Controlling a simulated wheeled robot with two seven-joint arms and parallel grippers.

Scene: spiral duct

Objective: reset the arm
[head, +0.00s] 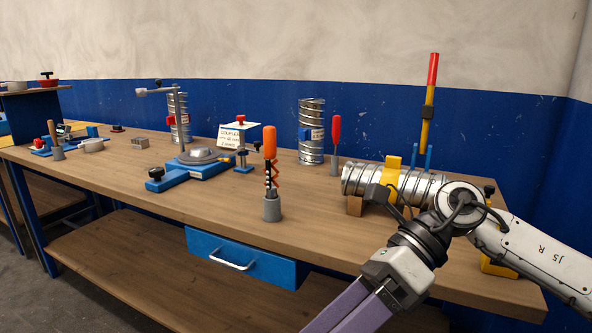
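My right arm comes in from the right side and bends in front of the bench's right end. Its gripper (352,310) has purple fingers that point down and left, and the bottom edge of the picture cuts off their tips. The fingers lie close side by side, but I cannot tell whether they are open or shut. Nothing held shows in the visible part. My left gripper is not in view. The wooden workbench (330,235) lies behind the arm.
A horizontal spiral duct (362,181) with a yellow clamp (391,168) lies just behind my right arm, partly hidden. An orange-handled tool (270,143) stands in a grey holder (272,208). A blue turntable fixture (202,165) and an upright duct (311,140) stand farther back. The front-middle bench top is clear.

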